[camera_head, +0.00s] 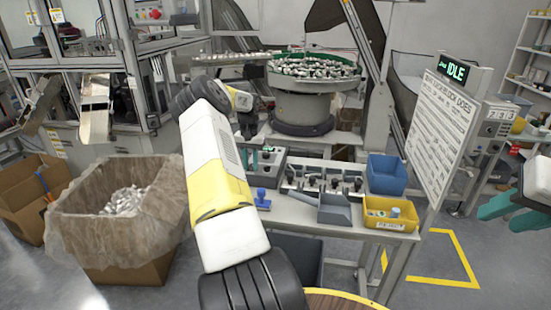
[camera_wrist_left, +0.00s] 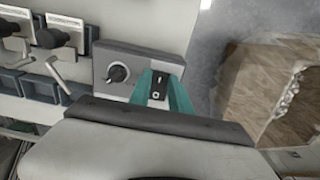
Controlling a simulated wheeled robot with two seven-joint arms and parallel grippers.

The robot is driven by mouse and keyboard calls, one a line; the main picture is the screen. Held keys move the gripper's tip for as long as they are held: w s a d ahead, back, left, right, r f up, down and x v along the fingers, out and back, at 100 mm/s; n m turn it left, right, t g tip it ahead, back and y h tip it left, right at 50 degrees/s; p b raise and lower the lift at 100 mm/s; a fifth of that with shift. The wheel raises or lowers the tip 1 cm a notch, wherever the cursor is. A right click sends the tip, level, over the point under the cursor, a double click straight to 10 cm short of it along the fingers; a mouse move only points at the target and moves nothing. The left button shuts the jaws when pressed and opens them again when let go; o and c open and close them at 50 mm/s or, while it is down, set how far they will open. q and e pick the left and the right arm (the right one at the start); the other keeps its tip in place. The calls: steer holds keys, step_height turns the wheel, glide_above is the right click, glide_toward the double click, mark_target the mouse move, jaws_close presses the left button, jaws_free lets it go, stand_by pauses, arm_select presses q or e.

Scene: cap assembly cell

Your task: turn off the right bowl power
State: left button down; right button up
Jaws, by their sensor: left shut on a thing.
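A round bowl feeder (camera_head: 316,86) filled with metal parts stands at the back centre on a grey base. In front of it, a small grey control box (camera_head: 268,156) sits on the bench. In the left wrist view the grey control box (camera_wrist_left: 112,55) carries a black knob (camera_wrist_left: 118,73) and a small black power switch (camera_wrist_left: 158,84). My left gripper (camera_wrist_left: 159,88) has its teal fingers shut around the switch; the switch's on or off position is unclear. In the head view my left gripper (camera_head: 256,160) is partly hidden at the box. My right gripper (camera_head: 510,205) is at the right edge, partly cut off.
The bench holds a row of metal fixtures (camera_head: 322,182), a blue bin (camera_head: 387,174), a yellow bin (camera_head: 391,213) and a grey scoop-like tray (camera_head: 337,209). A lined carton (camera_head: 118,215) of metal parts stands left. A sign board (camera_head: 440,120) with an IDLE display (camera_head: 453,70) stands right.

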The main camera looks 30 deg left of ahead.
mark_target(251, 168)
arm_select(q)
steer(key=shift+w+a+g+h, duration=0.3)
steer(key=shift+g, duration=0.7)
steer(key=shift+r+g, duration=0.15)
steer(key=shift+g, duration=0.15)
steer(key=c, duration=1.2)
jaws_free()
steer(key=shift+d, duration=0.15)
steer(key=v, duration=0.3)
steer(key=shift+s+r, duration=0.25)
steer(key=shift+r, duration=0.25)
steer(key=shift+s+d+f, duration=0.1)
steer(key=shift+s+d, duration=0.05)
steer(key=shift+s, duration=0.05)
steer(key=s+d, duration=0.3)
steer(key=s, duration=0.1)
steer(key=s+d+r, duration=0.1)
steer(key=s+d, duration=0.2)
steer(key=s, duration=0.1)
steer(key=s+d, duration=0.4)
steer(key=shift+d+r, duration=0.15)
